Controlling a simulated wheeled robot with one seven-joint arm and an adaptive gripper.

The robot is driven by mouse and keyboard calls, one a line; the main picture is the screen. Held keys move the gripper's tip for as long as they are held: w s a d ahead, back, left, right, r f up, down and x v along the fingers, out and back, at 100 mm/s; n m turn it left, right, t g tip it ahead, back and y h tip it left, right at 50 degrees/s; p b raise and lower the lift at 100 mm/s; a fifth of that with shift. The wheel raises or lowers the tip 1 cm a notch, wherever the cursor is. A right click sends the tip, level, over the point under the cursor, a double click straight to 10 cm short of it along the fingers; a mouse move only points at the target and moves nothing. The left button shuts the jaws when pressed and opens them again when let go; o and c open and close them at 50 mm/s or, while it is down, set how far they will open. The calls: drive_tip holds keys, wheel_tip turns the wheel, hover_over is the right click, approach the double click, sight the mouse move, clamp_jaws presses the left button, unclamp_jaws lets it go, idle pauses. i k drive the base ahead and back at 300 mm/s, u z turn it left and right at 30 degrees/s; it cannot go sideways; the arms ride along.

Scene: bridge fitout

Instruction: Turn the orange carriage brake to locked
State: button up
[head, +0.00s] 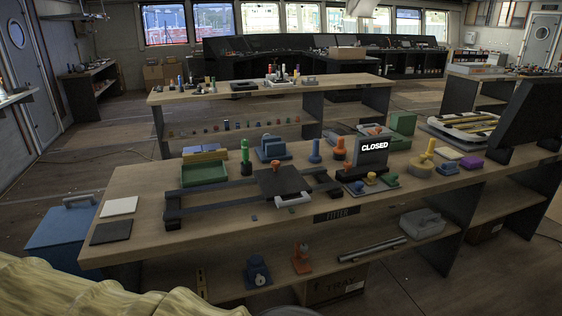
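A dark flat carriage plate (281,182) sits across two dark rails (215,205) on the wooden bench. An orange knob (282,162) stands at the plate's back edge and looks like the carriage brake. It is too small to tell which way it is turned, and I see no lock marking. A light grey bracket (292,199) is at the plate's front edge. My gripper is not in this view.
A green tray (204,172) and a green knobbed post (246,157) stand behind the rails. A "CLOSED" sign (374,147) stands to the right among small coloured fixtures. A pale yellow rumpled mass (110,290) fills the lower left. The bench's front left holds two flat squares.

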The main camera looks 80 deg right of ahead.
sight(275, 164)
drive_tip(key=z, duration=1.2)
